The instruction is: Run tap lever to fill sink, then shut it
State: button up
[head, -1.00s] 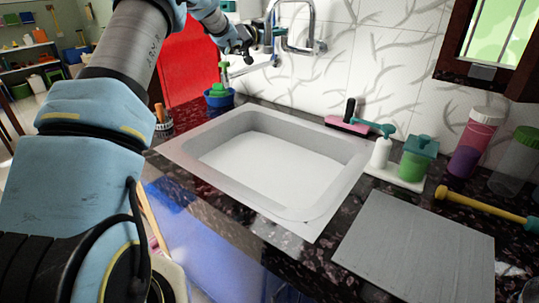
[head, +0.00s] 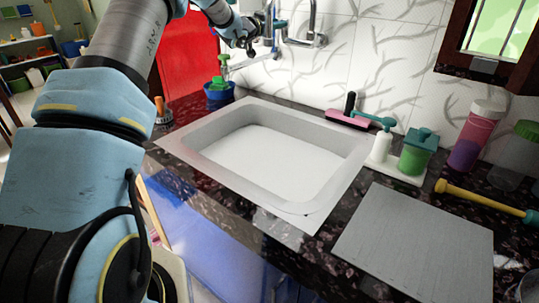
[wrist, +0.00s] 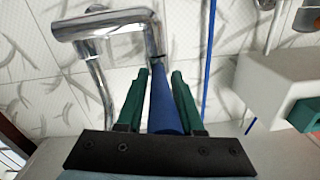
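The sink (head: 186,150) is a grey basin set in a dark speckled counter. Its pale floor shows, and I cannot make out water in it. The chrome tap (head: 312,38) rises at the wall behind it, and its bent pipe also shows in the wrist view (wrist: 110,25). The blue tap lever (wrist: 165,105) lies between the two green fingers of my gripper (wrist: 160,76). The fingers flank it closely, but whether they press on it is unclear. In the head view my gripper (head: 246,38) is small beside the tap, its fingers hard to make out.
A blue bowl with a green item (head: 218,92) stands left of the sink. A pink brush (head: 347,119), a white bottle (head: 380,147) and a green container (head: 417,152) stand at the right. A grey board (head: 415,240) covers the front right counter. A red panel (head: 187,55) is behind my arm.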

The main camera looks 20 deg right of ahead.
jog(key=o, duration=0.5)
jog(key=shift+s+d, duration=0.1)
jog(key=shift+b+v, duration=1.2)
jog(key=shift+v, duration=1.2)
jog(key=shift+b+v, duration=0.3)
jog(key=shift+v, duration=0.8)
jog(key=b+v, duration=0.3)
jog(key=v, duration=0.8)
jog(key=shift+b, duration=0.35)
